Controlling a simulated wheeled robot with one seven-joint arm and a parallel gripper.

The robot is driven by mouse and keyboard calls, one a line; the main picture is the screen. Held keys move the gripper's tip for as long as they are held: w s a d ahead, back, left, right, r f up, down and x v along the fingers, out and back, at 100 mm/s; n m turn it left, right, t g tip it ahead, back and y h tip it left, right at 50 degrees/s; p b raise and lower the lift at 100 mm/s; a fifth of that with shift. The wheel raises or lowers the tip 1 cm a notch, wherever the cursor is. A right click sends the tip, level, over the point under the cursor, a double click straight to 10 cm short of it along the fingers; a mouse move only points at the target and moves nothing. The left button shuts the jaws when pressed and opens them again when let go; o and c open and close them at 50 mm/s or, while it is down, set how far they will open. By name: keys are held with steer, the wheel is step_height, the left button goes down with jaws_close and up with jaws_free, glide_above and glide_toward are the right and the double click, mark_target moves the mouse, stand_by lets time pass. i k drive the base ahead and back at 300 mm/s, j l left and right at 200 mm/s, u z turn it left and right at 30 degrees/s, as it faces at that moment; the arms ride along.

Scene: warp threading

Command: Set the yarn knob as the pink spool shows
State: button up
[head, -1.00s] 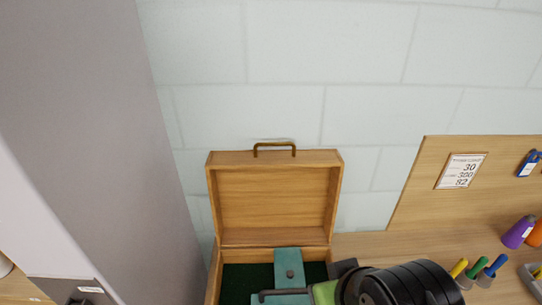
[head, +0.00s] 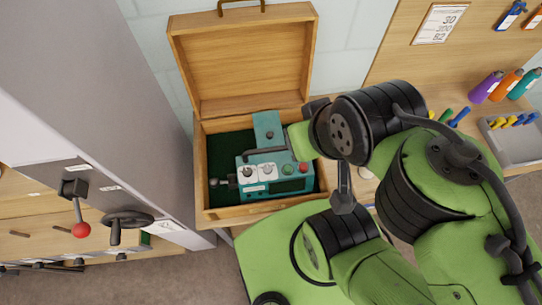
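An open wooden box (head: 250,212) holds a teal device (head: 270,187) on a dark green lining. The device has two white dial plates with small dark knobs, a left one (head: 247,172) and a right one (head: 267,171). I cannot read their labels, so I cannot tell which is the yarn knob. No pink spool is clearly in view. My gripper (head: 303,125) is above the box's right side, near the device. It is small and partly hidden by my wrist, and its fingers cannot be made out. I see nothing held.
The device also has a green button (head: 287,169), a red button (head: 303,168) and a grey lever (head: 262,152). Purple (head: 486,87), orange (head: 506,86) and teal bottle-like things stand at right.

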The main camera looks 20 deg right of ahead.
mark_target(246, 172)
steer(key=k+z, duration=0.1)
steer(key=z, duration=0.35)
steer(key=k+z, duration=0.1)
steer(key=z, duration=0.4)
steer(key=l+z, duration=0.15)
steer(key=z, duration=0.3)
steer(key=k+l+z, duration=0.1)
steer(key=z, duration=0.35)
